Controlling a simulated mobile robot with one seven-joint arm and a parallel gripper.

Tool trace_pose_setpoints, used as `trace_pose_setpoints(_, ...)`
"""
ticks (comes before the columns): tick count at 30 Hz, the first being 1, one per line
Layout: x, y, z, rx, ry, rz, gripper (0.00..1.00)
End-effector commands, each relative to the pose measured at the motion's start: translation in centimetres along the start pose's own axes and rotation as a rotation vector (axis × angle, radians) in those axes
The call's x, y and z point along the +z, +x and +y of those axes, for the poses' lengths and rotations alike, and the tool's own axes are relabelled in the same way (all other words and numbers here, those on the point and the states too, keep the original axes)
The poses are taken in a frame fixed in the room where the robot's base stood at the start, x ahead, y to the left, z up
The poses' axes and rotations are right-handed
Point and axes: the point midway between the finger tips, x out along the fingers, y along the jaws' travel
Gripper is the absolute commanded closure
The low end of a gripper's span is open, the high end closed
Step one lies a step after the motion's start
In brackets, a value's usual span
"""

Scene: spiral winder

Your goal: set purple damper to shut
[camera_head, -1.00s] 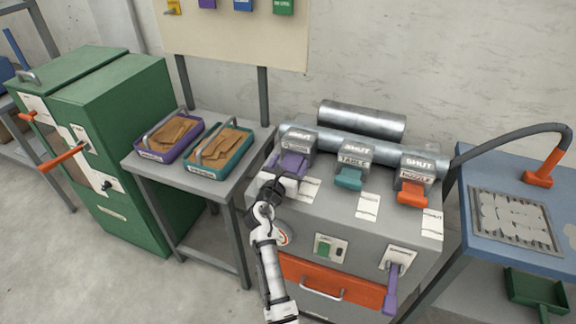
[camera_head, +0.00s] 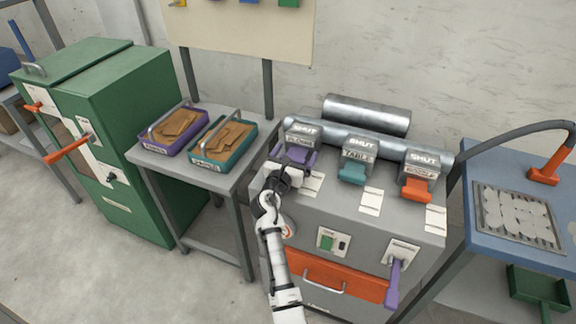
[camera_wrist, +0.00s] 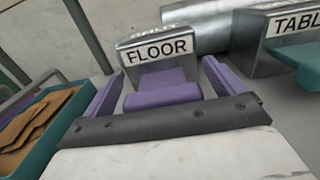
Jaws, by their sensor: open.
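The purple damper (camera_head: 300,156) is a flap-like lever on the front of a grey housing at the left of the machine top. In the wrist view the purple lever (camera_wrist: 163,90) juts out below a plate reading FLOOR (camera_wrist: 157,52). A SHUT label (camera_head: 304,128) is on top of the housing. My gripper (camera_head: 294,160) is at the lever and hides part of it. In the wrist view my gripper (camera_wrist: 160,76) is open, with a purplish finger on each side of the lever. Gaps show beside the lever; contact is unclear.
A teal TABLE damper (camera_head: 352,173) and an orange damper (camera_head: 415,188) stand to the right on the same machine top. Metal pipes (camera_head: 366,115) lie behind. Purple (camera_head: 170,133) and teal (camera_head: 222,140) trays sit on a side table at left. A purple lever (camera_head: 394,282) hangs on the machine front.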

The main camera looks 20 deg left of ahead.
Motion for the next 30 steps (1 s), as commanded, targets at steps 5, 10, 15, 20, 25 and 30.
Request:
trace_pose_setpoints(5,-0.3,-3.2,0.0,0.002,0.002,0.002,0.05)
trace_pose_setpoints(10,-0.3,-7.3,0.1,0.004,0.003,0.002,0.05)
trace_pose_setpoints(15,-0.2,-10.7,0.0,0.002,0.002,0.001,0.05)
trace_pose_setpoints(20,-0.1,-12.5,0.0,0.002,0.001,0.0,0.05)
trace_pose_setpoints(25,0.0,-13.1,0.0,0.0,0.0,0.0,0.05)
trace_pose_setpoints(30,0.0,-13.1,0.0,0.0,0.0,0.0,0.05)
